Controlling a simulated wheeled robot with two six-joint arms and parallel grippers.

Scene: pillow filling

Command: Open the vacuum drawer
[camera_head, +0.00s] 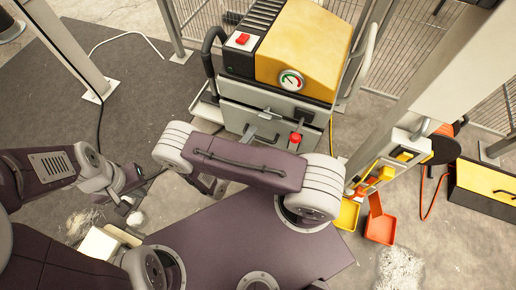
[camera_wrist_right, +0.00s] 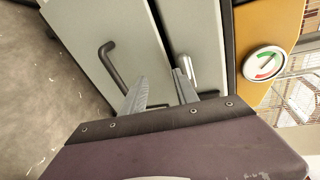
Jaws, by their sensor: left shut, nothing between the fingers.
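The vacuum machine (camera_head: 302,48) has a yellow top, a round gauge and a grey front. In the right wrist view, its grey drawer panel (camera_wrist_right: 88,38) has a dark bar handle (camera_wrist_right: 112,65). A silver latch (camera_wrist_right: 188,62) is on the neighbouring panel. The drawer looks closed. My right gripper (camera_wrist_right: 160,74) is open and empty, its fingers pointing at the front. The dark handle lies just left of its fingers; contact cannot be told. In the head view my right arm partly hides the drawer. My left gripper (camera_head: 130,205) is shut and empty, low at the left.
A red button (camera_head: 242,38) is on the machine's top left. Grey posts (camera_head: 82,62) and wire fencing (camera_head: 402,45) surround it. Yellow and orange scoops (camera_head: 380,224) and a yellow-black toolbox (camera_head: 487,184) are at the right. White filling (camera_head: 400,268) lies on the floor.

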